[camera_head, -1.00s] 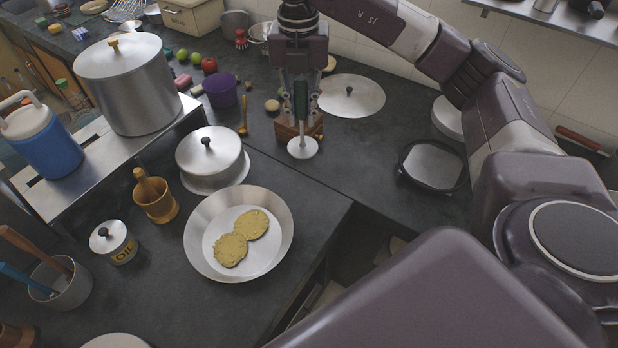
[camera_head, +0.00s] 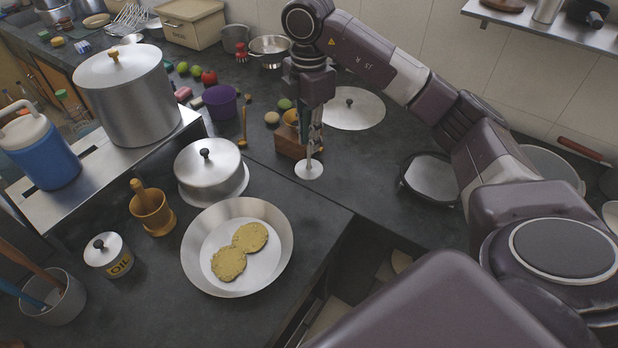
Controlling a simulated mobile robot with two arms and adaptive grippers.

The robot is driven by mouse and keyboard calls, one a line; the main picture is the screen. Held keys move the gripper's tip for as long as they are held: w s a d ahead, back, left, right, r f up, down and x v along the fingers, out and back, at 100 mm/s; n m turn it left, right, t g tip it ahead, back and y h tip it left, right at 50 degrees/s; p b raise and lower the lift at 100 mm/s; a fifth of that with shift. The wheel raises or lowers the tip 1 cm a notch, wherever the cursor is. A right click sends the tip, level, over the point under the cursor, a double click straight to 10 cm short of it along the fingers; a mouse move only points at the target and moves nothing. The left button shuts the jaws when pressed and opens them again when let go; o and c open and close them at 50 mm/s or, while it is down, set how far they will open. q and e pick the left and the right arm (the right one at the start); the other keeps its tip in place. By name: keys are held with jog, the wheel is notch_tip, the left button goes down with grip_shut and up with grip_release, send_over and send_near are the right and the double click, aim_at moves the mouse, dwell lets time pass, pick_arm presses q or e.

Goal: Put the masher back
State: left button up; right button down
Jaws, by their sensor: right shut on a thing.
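The masher (camera_head: 309,169) shows as a pale round disc on a short stem, just below my right gripper (camera_head: 314,137). My right gripper is shut on the masher's upper part and points straight down; its fingers hide most of the handle. The masher hangs upright, with its disc close to the dark counter; I cannot tell whether it touches. A wooden block (camera_head: 287,141) stands just behind and left of the masher, partly hidden by the gripper. My left gripper is not in view.
A flat round lid (camera_head: 352,110) lies behind right of the gripper. A lidded pot (camera_head: 208,165) and a wide pan (camera_head: 237,210) with two patties stand to the left. The counter just right of the masher is clear.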

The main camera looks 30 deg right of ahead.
aim_at(309, 168)
notch_tip(309, 168, down, 12)
jog(key=shift+p, duration=1.1)
jog(key=shift+f, duration=0.15)
jog(key=shift+f, duration=0.2)
jog(key=c, duration=1.8)
grip_release()
